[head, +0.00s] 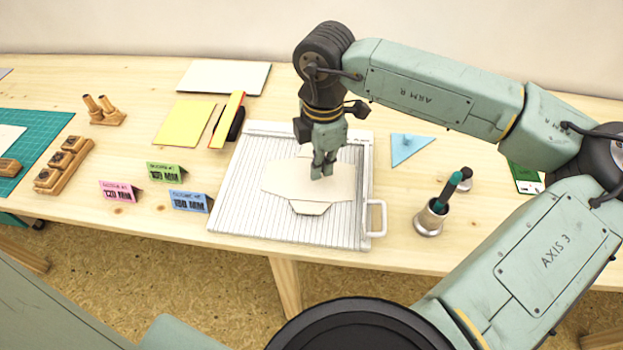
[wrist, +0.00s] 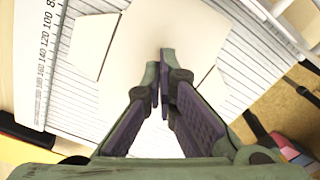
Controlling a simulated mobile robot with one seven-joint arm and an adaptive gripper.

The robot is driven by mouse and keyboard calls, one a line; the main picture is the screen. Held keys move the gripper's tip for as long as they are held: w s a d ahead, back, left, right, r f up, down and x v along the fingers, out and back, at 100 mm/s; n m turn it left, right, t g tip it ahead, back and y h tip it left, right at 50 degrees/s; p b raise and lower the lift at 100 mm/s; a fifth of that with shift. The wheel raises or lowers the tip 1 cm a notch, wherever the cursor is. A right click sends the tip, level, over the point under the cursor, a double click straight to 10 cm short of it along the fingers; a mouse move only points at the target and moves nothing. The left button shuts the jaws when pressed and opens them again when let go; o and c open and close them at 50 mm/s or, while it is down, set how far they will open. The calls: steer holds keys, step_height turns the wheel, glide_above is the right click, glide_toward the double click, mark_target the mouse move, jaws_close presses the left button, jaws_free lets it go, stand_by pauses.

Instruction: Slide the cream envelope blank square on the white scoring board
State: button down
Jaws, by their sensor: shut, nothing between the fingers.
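The cream envelope blank (head: 280,178) lies flat on the white scoring board (head: 236,215). It sits slightly turned against the board's grooves, with its flaps spread out. My gripper (head: 321,174) is shut and empty, pointing down over the middle right of the blank. In the wrist view my gripper (wrist: 163,55) has its fingertips together over the blank (wrist: 120,60). I cannot tell whether the tips touch it. The board (wrist: 72,105) shows its grooves and a numbered ruler edge there. My gripper and arm hide part of the blank's far flap.
Small pink (head: 121,191), green (head: 166,172) and blue (head: 190,201) cards stand left of the board. Yellow sheets (head: 184,123) lie at the back left.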

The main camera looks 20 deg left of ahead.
mark_target(342, 164)
steer(key=shift+f+b, duration=0.95)
steer(key=shift+b, duration=0.05)
steer(key=shift+w, duration=0.1)
steer(key=shift+w+d+b, duration=0.4)
steer(key=shift+w+d, duration=0.05)
steer(key=shift+w, duration=0.35)
steer(key=shift+w, duration=0.1)
steer(key=shift+w+d+b, duration=0.45)
steer(key=shift+w, duration=0.35)
steer(key=shift+w, duration=0.1)
steer(key=shift+w+d, duration=0.15)
steer(key=shift+w, duration=0.1)
steer(key=shift+w+d+b, duration=0.25)
steer(key=shift+w+b, duration=0.05)
steer(key=shift+w, duration=0.3)
